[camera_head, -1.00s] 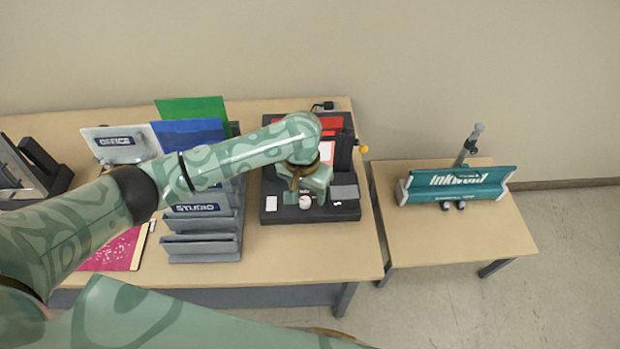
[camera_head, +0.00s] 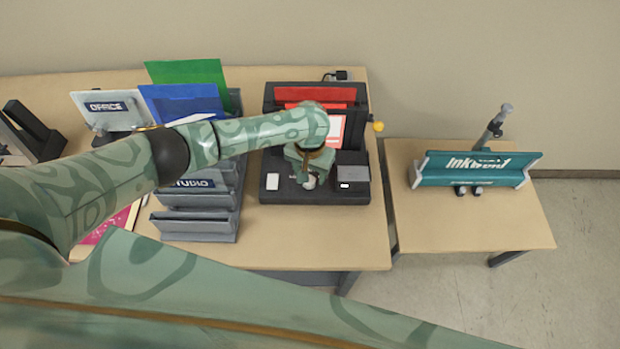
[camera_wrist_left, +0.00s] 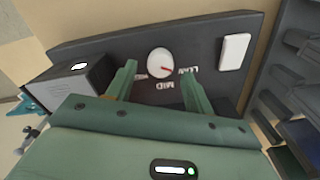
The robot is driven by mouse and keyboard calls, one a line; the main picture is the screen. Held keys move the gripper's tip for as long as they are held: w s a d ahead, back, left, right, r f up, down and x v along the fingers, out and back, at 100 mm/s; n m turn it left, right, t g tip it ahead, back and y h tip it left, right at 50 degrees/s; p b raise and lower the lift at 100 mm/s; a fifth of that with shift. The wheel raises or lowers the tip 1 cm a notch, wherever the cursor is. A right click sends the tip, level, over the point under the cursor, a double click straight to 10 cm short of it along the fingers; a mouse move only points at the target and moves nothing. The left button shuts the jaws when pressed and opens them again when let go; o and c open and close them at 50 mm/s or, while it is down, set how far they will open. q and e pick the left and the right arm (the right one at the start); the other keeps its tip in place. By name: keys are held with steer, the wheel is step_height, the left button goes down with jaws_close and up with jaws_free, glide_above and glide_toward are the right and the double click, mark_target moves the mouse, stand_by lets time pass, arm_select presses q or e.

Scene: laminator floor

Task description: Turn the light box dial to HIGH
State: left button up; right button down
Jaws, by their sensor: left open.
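The light box (camera_head: 325,192) is a dark unit on the table. Its white round dial (camera_wrist_left: 158,58) shows in the left wrist view, with a red pointer line aimed toward the LOW lettering (camera_wrist_left: 187,71). The MID lettering (camera_wrist_left: 166,86) is beside it; I see no HIGH lettering. My left gripper (camera_head: 309,183) is over the front of the light box in the head view and partly covers the dial. In the left wrist view, the open fingers of my left gripper (camera_wrist_left: 158,78) straddle the dial's position; I cannot tell whether they touch it. My right gripper is not in view.
A grey file rack (camera_head: 196,226) is close on the left. A side table (camera_head: 500,227) with a teal Inkweld device (camera_head: 477,171) stands right.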

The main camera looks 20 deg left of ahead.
arm_select(q)
steer(key=shift+s+f, duration=0.25)
steer(key=shift+f, duration=0.3)
steer(key=shift+s+f, duration=0.1)
steer(key=shift+f, duration=0.05)
steer(key=shift+w+f, duration=0.2)
steer(key=shift+s+r, duration=0.1)
steer(key=c, duration=1)
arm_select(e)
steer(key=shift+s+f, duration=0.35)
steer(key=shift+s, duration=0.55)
